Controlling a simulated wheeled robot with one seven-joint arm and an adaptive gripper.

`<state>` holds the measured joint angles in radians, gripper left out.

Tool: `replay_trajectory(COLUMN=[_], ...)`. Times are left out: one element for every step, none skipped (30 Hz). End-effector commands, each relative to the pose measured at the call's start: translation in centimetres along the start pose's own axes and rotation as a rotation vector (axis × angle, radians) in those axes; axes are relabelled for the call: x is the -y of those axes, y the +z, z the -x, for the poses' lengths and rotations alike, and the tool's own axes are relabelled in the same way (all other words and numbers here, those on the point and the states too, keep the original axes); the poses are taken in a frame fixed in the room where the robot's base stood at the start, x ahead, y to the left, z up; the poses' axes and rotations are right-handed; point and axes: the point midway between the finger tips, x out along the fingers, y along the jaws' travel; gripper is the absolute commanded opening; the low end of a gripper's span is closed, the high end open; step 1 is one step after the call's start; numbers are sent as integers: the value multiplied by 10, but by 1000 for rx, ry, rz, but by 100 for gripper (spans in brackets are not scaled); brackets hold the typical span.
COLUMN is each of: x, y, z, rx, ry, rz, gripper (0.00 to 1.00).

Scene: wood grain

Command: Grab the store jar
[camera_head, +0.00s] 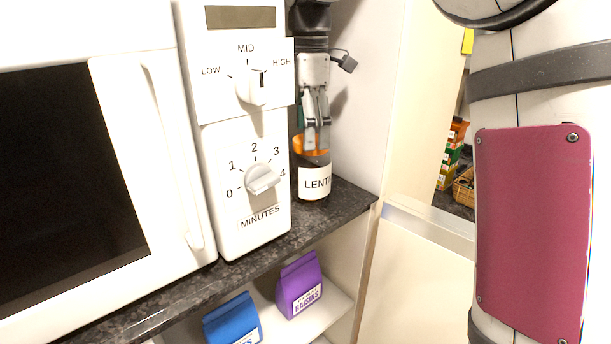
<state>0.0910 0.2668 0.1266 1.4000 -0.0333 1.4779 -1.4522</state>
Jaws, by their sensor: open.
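The store jar (314,182) stands upright on the dark counter, just right of the microwave. The fingers hide part of the jar's top. I cannot tell whether they touch it.
The white microwave (228,225) with two dials stands close on the left. A pale wall panel (362,110) is close on the right. Below the dark counter (345,197), a shelf holds a purple raisins pack (300,285) and a blue pack (232,320).

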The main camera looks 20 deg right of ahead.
Motion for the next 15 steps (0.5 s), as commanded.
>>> replay_trajectory(x=[1, 2, 2, 2, 3, 4, 5, 6, 8, 8, 9, 8, 8, 8, 7], y=[0, 0, 0, 0, -1, -1, -1, -2, -2, -3, -3, -3, -3, -3, -2], z=[-6, -8, -12, -15, -18, -22, -26, -30, -37, -41, -46, -51, -55, -58, -61], rx=[0, 0, 0, 0, 0, 0, 0, 0, 1, 0, 1, 1, 1, 1, 1], ry=[-2, -2, -2, -2, -2, -2, -3, -3, -4, -4, -4, -2, -3, -2, 0], rz=[0, 0, -1, -1, -1, -1, -1, -2, -2, -2, -2, -3, -3, -3, -3], gripper=[85, 85, 85, 85, 85, 85, 85, 85, 85, 85, 85, 85, 85, 85, 85])
